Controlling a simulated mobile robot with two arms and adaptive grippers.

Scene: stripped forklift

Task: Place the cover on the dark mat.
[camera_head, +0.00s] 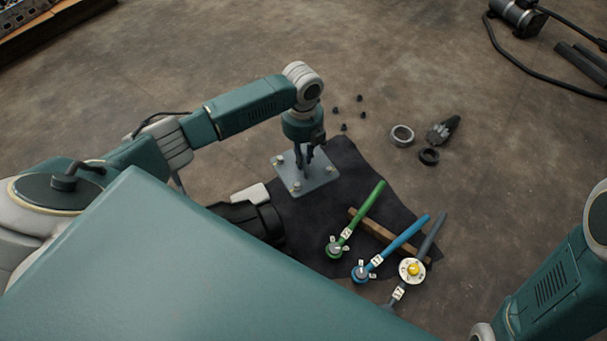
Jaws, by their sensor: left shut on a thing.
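The cover, a square grey plate with bolts at its corners (319,184), is at the upper left part of the dark mat (349,162). My left gripper (304,168) points down over the middle of the cover and is shut on it; the exact grip point is hard to see. I cannot tell whether the cover touches the mat or hangs just above it. My right arm shows at the lower right, but its gripper is out of view.
Green (364,215), blue (400,244) and grey (433,237) hoses cross a wooden strip (381,230) on the mat's right part. Several small dark pieces, a metal ring (402,135), a black ring (428,156) and a dark toothed part (443,130) lie on the floor beyond.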

